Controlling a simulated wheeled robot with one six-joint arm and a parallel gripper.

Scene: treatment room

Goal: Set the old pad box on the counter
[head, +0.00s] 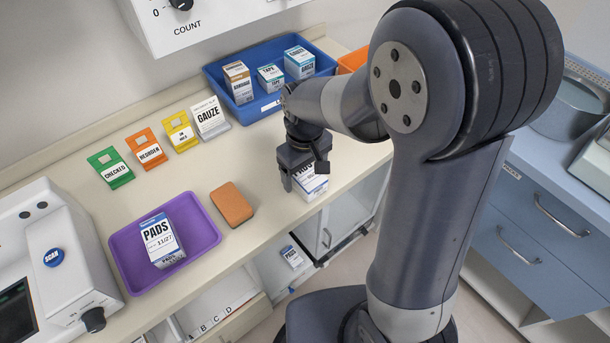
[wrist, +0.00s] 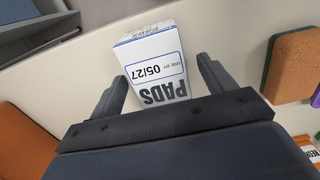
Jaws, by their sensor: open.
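A white and blue PADS box (wrist: 152,62) dated 05/27 is between the two fingers of my gripper (wrist: 162,74) in the wrist view. The fingers are open, with a gap on the right side of the box. The box appears to rest on the beige counter (wrist: 235,50). In the head view my gripper (head: 305,178) points down over the counter's front edge area and hides most of this box (head: 311,186). Another PADS box (head: 161,240), dated 11/27, sits in the purple tray (head: 205,232) to the left.
A brown block (head: 231,204) lies between tray and gripper. Behind stand several label cards (head: 147,147) and a blue bin (head: 262,105) of boxes. A scanner machine (head: 55,255) is at left.

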